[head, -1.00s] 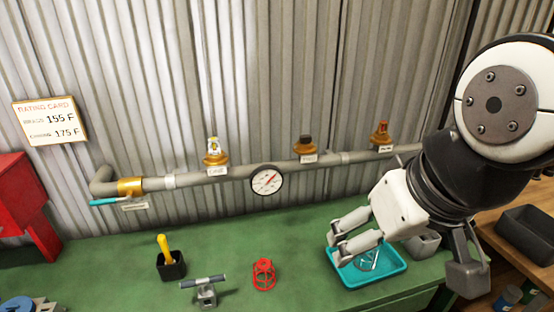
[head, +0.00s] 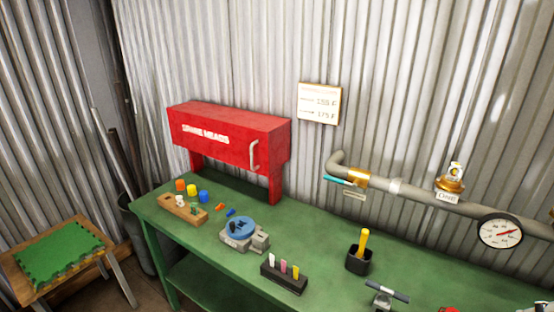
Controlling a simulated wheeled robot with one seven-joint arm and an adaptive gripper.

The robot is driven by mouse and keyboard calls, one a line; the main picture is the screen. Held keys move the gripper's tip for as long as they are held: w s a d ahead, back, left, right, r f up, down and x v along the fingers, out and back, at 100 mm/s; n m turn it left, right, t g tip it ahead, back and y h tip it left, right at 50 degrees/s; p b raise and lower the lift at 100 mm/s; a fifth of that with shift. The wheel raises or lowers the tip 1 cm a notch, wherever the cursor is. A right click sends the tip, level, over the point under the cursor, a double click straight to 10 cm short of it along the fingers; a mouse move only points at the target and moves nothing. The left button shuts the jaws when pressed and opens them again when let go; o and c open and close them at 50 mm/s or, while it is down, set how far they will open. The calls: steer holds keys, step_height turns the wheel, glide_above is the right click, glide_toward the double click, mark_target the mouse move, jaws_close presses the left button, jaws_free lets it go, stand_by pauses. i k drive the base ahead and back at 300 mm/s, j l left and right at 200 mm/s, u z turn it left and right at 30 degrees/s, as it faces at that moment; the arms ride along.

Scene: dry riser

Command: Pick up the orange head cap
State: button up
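An orange cap (head: 180,185) stands on the far left part of the green bench (head: 320,240), in the head view. It is at the left end of a short row with a yellow cap (head: 191,189) and a blue cap (head: 203,196). The row is just behind a wooden block. A smaller orange piece (head: 220,206) lies to the right of the row, beside a small blue piece (head: 230,212). My gripper is outside the head view now.
The wooden block (head: 184,209) holds small pieces. A red "SPARE HEADS" cabinet (head: 220,138) stands behind on legs. A blue-topped grey device (head: 242,234), a black holder with coloured sticks (head: 284,276) and a black cup (head: 358,260) are to the right.

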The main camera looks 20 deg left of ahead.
mark_target(180, 185)
steer(key=u, duration=1.5)
steer(key=z, duration=2.55)
steer(key=j+u, duration=0.3)
steer(key=u, duration=0.15)
steer(key=j+u, duration=0.3)
steer(key=u, duration=0.2)
steer(key=i+j+u, duration=0.1)
steer(key=j+u, duration=0.15)
steer(key=u, duration=0.2)
steer(key=i+j+u, duration=0.15)
steer(key=i+j, duration=0.3)
steer(key=j, duration=0.3)
steer(key=i+j+u, duration=0.15)
steer(key=i+j, duration=0.35)
steer(key=j, duration=0.2)
steer(key=i+j+u, duration=0.2)
steer(key=i+j, duration=0.3)
steer(key=j, duration=0.15)
